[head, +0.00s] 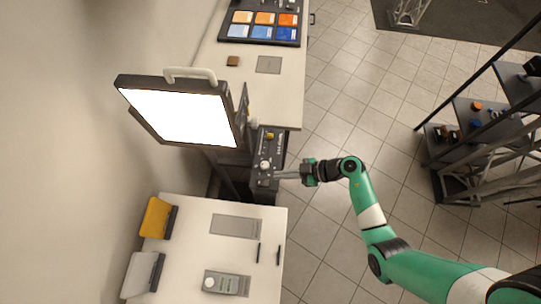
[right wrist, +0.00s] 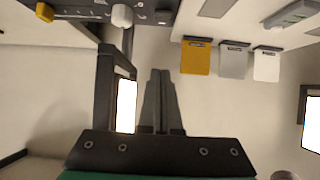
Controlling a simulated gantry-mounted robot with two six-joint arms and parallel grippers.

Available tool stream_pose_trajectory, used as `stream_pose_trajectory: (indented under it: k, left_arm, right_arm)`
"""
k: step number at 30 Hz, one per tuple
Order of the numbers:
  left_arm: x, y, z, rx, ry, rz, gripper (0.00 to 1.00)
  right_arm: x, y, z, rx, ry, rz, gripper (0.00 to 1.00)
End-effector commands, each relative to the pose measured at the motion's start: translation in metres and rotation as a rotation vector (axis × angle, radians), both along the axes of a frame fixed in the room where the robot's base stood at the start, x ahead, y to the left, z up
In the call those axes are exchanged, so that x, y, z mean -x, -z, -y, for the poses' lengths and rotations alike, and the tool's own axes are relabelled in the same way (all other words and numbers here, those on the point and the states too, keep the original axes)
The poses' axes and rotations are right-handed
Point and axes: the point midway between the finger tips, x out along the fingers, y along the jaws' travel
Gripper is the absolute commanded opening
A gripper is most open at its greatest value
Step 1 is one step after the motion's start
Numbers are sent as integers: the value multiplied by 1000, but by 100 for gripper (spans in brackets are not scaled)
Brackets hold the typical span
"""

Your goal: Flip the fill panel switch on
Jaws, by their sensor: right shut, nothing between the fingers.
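The fill panel (head: 180,115) has a bright white face in a dark frame with a pale handle on top. A dark control box (head: 267,150) stands beside it, between two white counters. It carries a yellow knob (head: 270,135), a white knob (head: 265,165) and small fittings. In the right wrist view the box (right wrist: 85,10) runs along the top edge, with its white knob (right wrist: 122,15). My right gripper (head: 277,175) is shut and empty, its fingertips at the box's near end by the white knob. I cannot tell whether they touch. The switch's position is too small to read. My left gripper is not in view.
The near counter (head: 195,265) holds a yellow holder (head: 157,217), a grey holder (head: 143,273) and a grey device (head: 227,284). A tray of coloured swatches (head: 262,20) lies on the far counter. Open tiled floor lies right; a dark shelf (head: 470,120) stands beyond.

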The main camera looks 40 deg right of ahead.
Motion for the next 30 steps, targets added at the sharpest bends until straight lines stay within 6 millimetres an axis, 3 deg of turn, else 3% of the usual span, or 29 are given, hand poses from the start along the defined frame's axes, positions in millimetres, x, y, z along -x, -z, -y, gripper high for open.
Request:
stream_pose_trajectory:
  k: [3,11,26,30]
  left_arm:
    - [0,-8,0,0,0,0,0]
    - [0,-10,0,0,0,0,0]
    - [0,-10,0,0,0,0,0]
    - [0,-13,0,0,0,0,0]
  right_arm:
    - [10,-15,10,0,3,1,0]
    - [17,-22,15,-1,-1,0,0]
    - [16,-22,15,0,-1,1,0]
    - [-1,-45,17,17,1,89,0]
